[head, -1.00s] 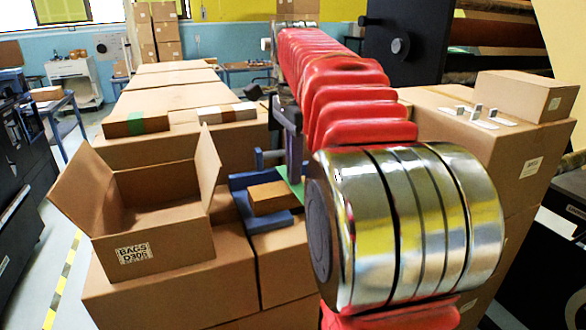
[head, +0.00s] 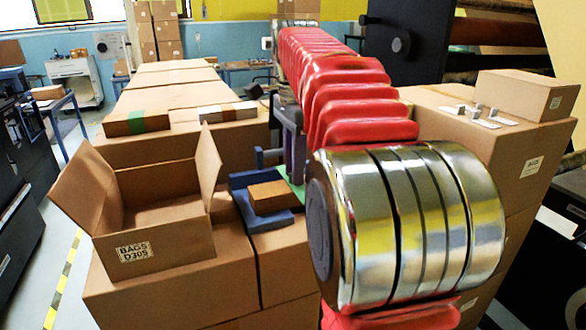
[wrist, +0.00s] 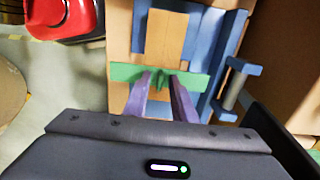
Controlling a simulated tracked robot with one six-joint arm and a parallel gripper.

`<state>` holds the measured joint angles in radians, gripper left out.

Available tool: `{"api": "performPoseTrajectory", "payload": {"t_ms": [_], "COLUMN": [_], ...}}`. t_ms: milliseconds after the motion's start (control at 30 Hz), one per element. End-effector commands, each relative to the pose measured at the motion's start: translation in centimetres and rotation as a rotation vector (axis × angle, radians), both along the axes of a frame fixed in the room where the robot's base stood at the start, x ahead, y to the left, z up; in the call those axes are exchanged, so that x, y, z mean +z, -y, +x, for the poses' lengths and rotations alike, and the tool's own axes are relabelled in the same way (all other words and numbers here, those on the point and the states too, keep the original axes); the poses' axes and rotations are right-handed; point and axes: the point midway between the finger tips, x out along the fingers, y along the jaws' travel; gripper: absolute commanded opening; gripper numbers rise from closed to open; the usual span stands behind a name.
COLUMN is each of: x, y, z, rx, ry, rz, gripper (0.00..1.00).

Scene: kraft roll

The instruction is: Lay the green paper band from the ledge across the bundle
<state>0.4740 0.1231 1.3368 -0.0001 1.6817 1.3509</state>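The bundle (head: 270,196) is a brown block resting in a blue cradle (head: 240,182) on the boxes. In the wrist view the bundle (wrist: 166,35) lies just beyond the green paper band (wrist: 125,72). The band lies crosswise at the near end of the blue cradle, with a small darker green piece standing at its middle. In the head view, part of the band (head: 298,190) shows beside my arm. My gripper (wrist: 165,78) has its two purple fingers apart, on either side of the band's middle. The fingertips look very near the band; contact is unclear.
An open carton (head: 160,215) stands left of the cradle. A blue bracket with a grey roller (wrist: 234,90) stands right of it in the wrist view. Banded bundles (head: 135,122) lie on boxes behind. White pieces (head: 480,115) lie on the right boxes.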

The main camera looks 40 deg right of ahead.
Motion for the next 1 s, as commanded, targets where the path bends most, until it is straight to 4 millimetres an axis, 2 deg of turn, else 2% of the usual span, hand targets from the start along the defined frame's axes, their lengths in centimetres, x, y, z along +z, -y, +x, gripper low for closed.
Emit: {"api": "performPoseTrajectory", "payload": {"t_ms": [167,600,800,1000], "x": [1.3,6.3,7.3,7.5], "y": [0.0,0.1,0.0,0.0], "z": [0.1,0.1,0.0,0.0], "rx": [0.0,0.0,0.0,0.0], "ry": [0.002,0.002,0.0,-0.001], "rz": [-0.001,-0.001,0.0,0.0], "gripper": [0.24,0.24,0.24,0.24]}}
